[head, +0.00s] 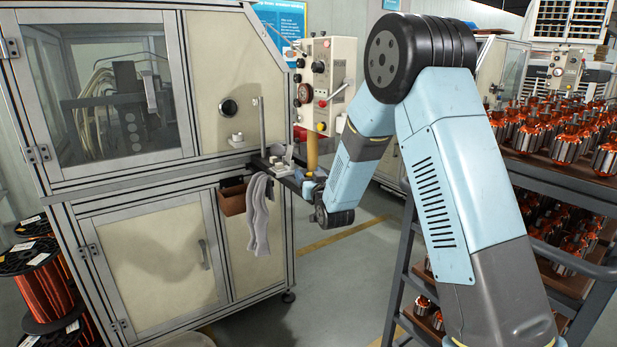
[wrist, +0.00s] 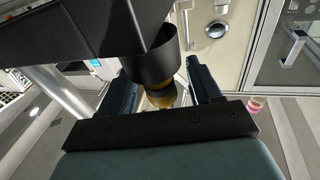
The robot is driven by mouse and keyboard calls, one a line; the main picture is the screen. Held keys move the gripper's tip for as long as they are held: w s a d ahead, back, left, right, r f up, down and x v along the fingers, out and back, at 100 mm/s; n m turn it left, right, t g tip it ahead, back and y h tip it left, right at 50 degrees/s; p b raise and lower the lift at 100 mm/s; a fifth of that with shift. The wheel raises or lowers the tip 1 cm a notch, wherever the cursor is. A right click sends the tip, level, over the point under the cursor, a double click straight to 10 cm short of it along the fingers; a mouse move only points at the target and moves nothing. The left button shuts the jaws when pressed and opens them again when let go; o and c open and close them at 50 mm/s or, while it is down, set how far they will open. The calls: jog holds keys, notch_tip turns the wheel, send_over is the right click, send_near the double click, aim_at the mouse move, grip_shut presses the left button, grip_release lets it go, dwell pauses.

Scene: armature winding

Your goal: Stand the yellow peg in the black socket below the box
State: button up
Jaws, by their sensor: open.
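The yellow peg (head: 312,152) stands upright below the control box (head: 326,75) in the head view. In the wrist view the peg (wrist: 162,98) lies between my fingers, with one end meeting the dark mouth of the black socket (wrist: 150,65). The peg looks in line with the socket and seems to be in it; how deep is hidden. My gripper (wrist: 161,75) is open, with one finger on each side of the peg and socket. In the head view my gripper is small and partly hidden by my forearm, and the socket cannot be made out clearly.
A narrow dark shelf (head: 285,176) with small pale parts sticks out from the cabinet (head: 150,230). A grey cloth (head: 257,215) and a brown bin (head: 232,198) hang below it. A rack of copper-wound armatures (head: 560,125) stands at the right. The floor between is clear.

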jog(key=v, duration=1.3)
jog(key=s+d+r+m+g+h, duration=0.2)
jog(key=s+d+r+g+h, duration=0.3)
jog(key=s+d+r, duration=0.55)
jog(key=s+d+r+g, duration=0.1)
jog(key=s+d+g, duration=0.1)
jog(key=s, duration=0.6)
jog(key=s+d+m+g+h, duration=0.1)
jog(key=s+d+g, duration=0.2)
jog(key=s, duration=0.5)
jog(key=s+d+r+g, duration=0.1)
jog(key=s+d, duration=0.3)
jog(key=s, duration=0.4)
jog(key=shift+d+r+g, duration=0.2)
jog(key=shift+r+g, duration=0.1)
jog(key=shift+g, duration=0.6)
